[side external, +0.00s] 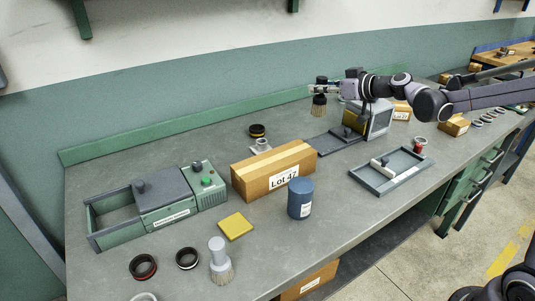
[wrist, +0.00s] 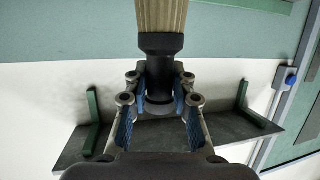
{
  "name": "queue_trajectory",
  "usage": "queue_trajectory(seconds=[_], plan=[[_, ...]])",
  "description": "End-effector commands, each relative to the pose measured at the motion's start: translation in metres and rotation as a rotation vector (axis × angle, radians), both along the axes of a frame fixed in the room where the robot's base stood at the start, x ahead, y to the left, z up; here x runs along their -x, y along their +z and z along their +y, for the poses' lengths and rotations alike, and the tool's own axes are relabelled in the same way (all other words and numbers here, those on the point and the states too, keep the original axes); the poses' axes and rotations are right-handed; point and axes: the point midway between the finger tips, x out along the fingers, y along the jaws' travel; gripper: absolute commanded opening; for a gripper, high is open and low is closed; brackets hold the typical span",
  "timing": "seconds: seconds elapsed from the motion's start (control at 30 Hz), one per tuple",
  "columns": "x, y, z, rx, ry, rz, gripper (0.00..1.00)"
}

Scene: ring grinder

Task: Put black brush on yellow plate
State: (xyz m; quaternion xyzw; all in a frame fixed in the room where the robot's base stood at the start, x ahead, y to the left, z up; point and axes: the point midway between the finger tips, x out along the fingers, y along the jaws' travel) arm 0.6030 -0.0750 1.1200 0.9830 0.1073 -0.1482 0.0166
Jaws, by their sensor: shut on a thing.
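The black brush (side external: 320,100) is held up above the far part of the bench. In the wrist view the black brush (wrist: 160,43) shows its black handle and tan bristles. My gripper (side external: 319,89) is shut on the handle, and the two fingers (wrist: 160,101) lie on either side of it in the wrist view. The yellow plate (side external: 236,226) lies flat and bare on the bench, to the left of and nearer the camera than my gripper.
A cardboard box marked Lot 47 (side external: 274,170) and a blue can (side external: 300,198) stand between my gripper and the plate. A green machine (side external: 165,202) is left of the plate. A grey-handled brush (side external: 220,262) and dark rings (side external: 142,267) are in front. A grey tray (side external: 392,171) is at right.

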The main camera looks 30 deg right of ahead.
Motion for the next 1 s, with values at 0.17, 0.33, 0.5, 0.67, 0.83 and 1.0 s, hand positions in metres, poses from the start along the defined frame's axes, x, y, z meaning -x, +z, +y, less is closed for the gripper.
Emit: queue_trajectory(seconds=[0.17, 0.33, 0.5, 0.67, 0.83, 1.0], plan=[[0.009, 0.001, 0.088, 0.000, 0.177, -0.001, 0.00], [0.027, 0.003, 0.165, -0.001, 0.342, -0.001, 0.00], [0.056, 0.005, 0.237, 0.000, 0.505, -0.001, 0.00], [0.084, 0.007, 0.289, 0.001, 0.631, -0.001, 0.00], [0.107, 0.009, 0.324, 0.000, 0.723, 0.000, 0.00], [0.126, 0.008, 0.349, 0.001, 0.790, -0.001, 0.00]])
